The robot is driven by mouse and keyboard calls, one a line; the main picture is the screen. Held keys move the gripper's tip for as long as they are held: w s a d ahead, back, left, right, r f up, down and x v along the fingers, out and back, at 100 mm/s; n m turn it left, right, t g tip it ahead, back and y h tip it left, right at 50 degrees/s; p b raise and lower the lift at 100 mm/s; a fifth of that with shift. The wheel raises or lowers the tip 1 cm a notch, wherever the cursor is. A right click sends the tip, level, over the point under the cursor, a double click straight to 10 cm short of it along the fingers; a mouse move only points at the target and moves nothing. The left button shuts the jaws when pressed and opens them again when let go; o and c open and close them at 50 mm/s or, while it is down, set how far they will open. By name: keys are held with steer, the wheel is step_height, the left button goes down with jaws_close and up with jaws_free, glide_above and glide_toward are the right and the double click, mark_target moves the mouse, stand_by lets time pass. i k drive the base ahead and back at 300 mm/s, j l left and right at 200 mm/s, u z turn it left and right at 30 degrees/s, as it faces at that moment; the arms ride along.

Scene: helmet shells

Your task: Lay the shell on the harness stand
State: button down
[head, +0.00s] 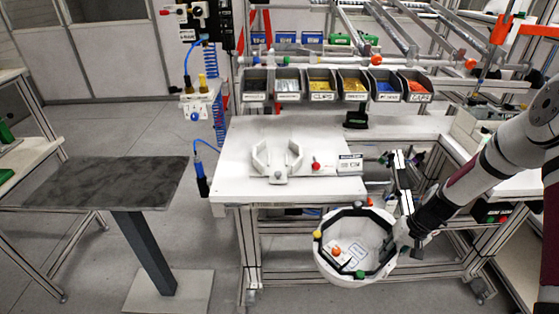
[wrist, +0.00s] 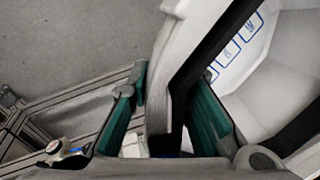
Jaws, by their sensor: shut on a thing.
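The shell (head: 325,268) is a white bowl, opening upward, with a dark angular rim band and coloured knobs. My gripper (head: 394,246) is shut on its right rim and holds it in the air in front of the bench. In the wrist view the shell wall (wrist: 158,80) runs between the green-padded fingers of my gripper (wrist: 170,108). A grey pronged fixture (head: 278,180), which looks like the harness stand, is on the white bench top, behind and left of the shell. The shell is apart from it. The shell's underside is hidden.
The white bench (head: 232,172) also bears a red knob (head: 316,166) and a small labelled box (head: 350,163). A row of parts bins (head: 321,84) stands behind. A blue-handled tool (head: 202,180) hangs at the bench's left edge. A bare dark-topped table (head: 110,183) stands left.

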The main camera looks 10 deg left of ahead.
mark_target(102, 179)
steer(key=k+j, duration=0.15)
steer(key=j, duration=0.5)
steer(key=k+j, duration=0.15)
steer(key=j, duration=0.5)
steer(key=k+j, duration=0.15)
steer(key=j, duration=0.45)
steer(key=k+j, duration=0.15)
steer(key=j, duration=0.5)
steer(key=k+j, duration=0.15)
steer(key=j, duration=0.5)
steer(key=k+j+z, duration=0.1)
steer(key=j, duration=0.55)
steer(key=k+j, duration=0.25)
steer(key=j, duration=0.35)
steer(key=k+j, duration=0.15)
steer(key=j, duration=0.5)
